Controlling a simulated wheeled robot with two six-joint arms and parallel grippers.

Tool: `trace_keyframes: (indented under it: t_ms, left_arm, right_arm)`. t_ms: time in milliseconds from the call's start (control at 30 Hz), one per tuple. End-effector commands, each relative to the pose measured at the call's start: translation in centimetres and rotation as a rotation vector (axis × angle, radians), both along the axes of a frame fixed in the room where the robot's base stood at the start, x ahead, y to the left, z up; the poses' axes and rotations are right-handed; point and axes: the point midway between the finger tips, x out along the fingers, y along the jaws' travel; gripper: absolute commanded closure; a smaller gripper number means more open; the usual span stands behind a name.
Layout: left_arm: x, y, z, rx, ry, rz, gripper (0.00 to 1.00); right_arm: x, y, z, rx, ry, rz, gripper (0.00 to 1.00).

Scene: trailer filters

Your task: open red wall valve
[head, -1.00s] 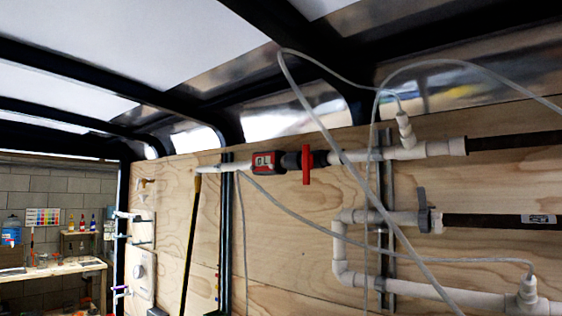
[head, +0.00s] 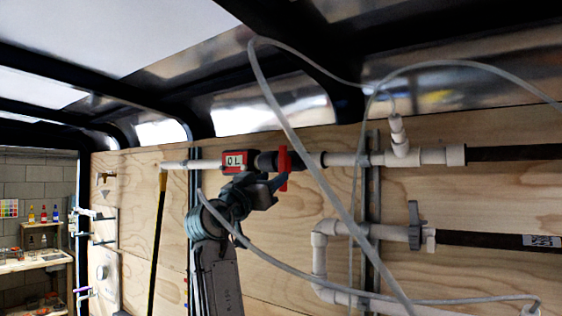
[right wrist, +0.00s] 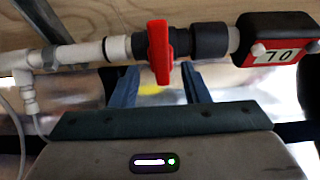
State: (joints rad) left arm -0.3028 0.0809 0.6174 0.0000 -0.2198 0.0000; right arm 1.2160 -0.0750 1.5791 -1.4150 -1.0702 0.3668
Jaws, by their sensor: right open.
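The red valve handle (head: 284,163) sits on the white pipe run along the plywood wall, just right of the red digital meter (head: 236,161). It stands upright, crosswise to the pipe. My right gripper (head: 277,183) is raised from below to the handle's lower part. In the right wrist view, the red handle (right wrist: 160,52) shows between the two fingers of my open right gripper (right wrist: 159,74), one on each side. I see a gap at each side; contact is not visible. My left gripper is not in view.
A loose grey hose (head: 290,125) hangs in front of the pipe and crosses close to my right arm. A lower pipe with a grey-handled valve (head: 414,226) is at right. A yellow-and-black pole (head: 158,230) leans at left. A workbench (head: 38,262) stands far left.

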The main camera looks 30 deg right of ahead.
Motion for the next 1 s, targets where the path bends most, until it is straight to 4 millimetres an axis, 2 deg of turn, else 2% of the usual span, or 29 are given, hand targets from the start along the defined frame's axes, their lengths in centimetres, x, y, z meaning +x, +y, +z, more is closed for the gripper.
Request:
trace_keyframes:
  t_ms: [33,300,467,733,767,933,967,1000]
  left_arm:
    - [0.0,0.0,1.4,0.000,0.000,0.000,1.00]
    - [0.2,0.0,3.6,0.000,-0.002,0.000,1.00]
    - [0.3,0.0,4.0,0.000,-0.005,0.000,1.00]
    - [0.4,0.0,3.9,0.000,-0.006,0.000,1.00]
    - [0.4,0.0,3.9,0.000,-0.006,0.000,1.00]
    - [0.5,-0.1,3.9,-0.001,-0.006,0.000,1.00]
    - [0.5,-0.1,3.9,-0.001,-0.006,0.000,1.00]
    - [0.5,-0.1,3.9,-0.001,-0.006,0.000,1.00]
  right_arm:
    - [0.4,-1.0,1.1,-0.002,0.002,-0.003,0.58]
    - [1.8,-4.1,2.2,-0.002,0.001,-0.001,0.58]
    - [2.1,-4.8,2.3,0.000,0.001,0.002,0.58]
    - [2.1,-4.9,2.2,0.000,0.001,0.002,0.58]
    - [2.1,-4.9,2.2,0.000,0.001,0.002,0.62]
    - [2.1,-4.9,2.2,0.000,0.001,0.002,0.95]
    - [2.1,-4.9,2.2,0.000,0.001,0.002,1.00]
    - [2.1,-4.9,2.2,0.000,0.001,0.002,1.00]
